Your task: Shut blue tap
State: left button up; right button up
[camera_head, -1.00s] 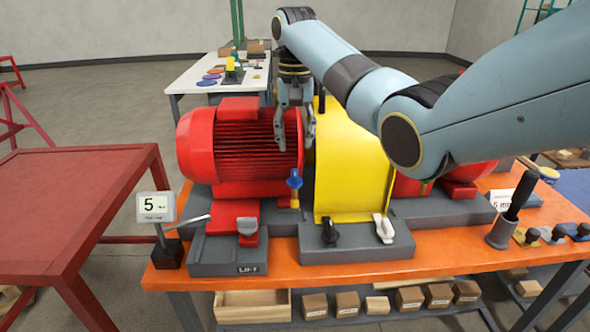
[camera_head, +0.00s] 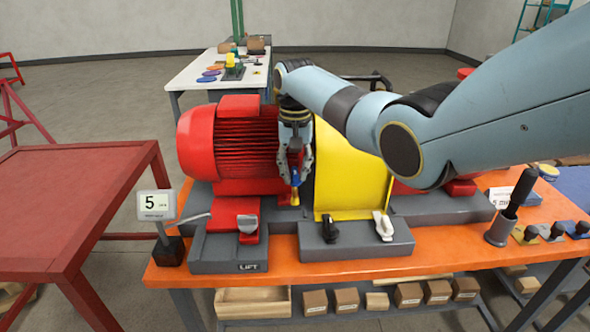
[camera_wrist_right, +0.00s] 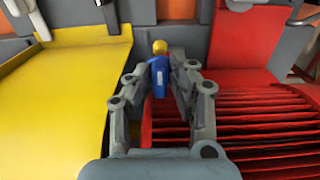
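The blue tap (camera_head: 295,175) sits on a short yellow stem between the red motor and the yellow cover. My right gripper (camera_head: 296,158) has come down over it from above, with one finger on each side of the blue handle. In the right wrist view the blue tap (camera_wrist_right: 160,76) stands between the fingertips of my right gripper (camera_wrist_right: 161,82), its yellow part beyond. The fingers are apart, and I cannot tell whether either touches the handle. The gripper partly hides the tap in the head view. My left gripper is not in view.
The red motor (camera_head: 225,140) stands left of the tap and the yellow cover (camera_head: 345,170) right of it. A black handle (camera_head: 330,230) and a white handle (camera_head: 383,226) are in front on a grey block. A small display (camera_head: 157,205) stands at the left.

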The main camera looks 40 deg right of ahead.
grip_shut()
jog(key=m+p, duration=0.2)
jog(key=m, duration=0.1)
jog(key=shift+w+a+r, duration=0.1)
jog(key=shift+r, duration=0.05)
jog(key=m+p, duration=0.1)
jog(key=m, duration=0.1)
jog(key=shift+w+m, duration=0.1)
jog(key=shift+m, duration=0.2)
jog(key=shift+w+m+p, duration=0.1)
jog(key=shift+m+p, duration=0.6)
jog(key=shift+m, duration=0.8)
jog(key=shift+o, duration=2.1)
grip_release()
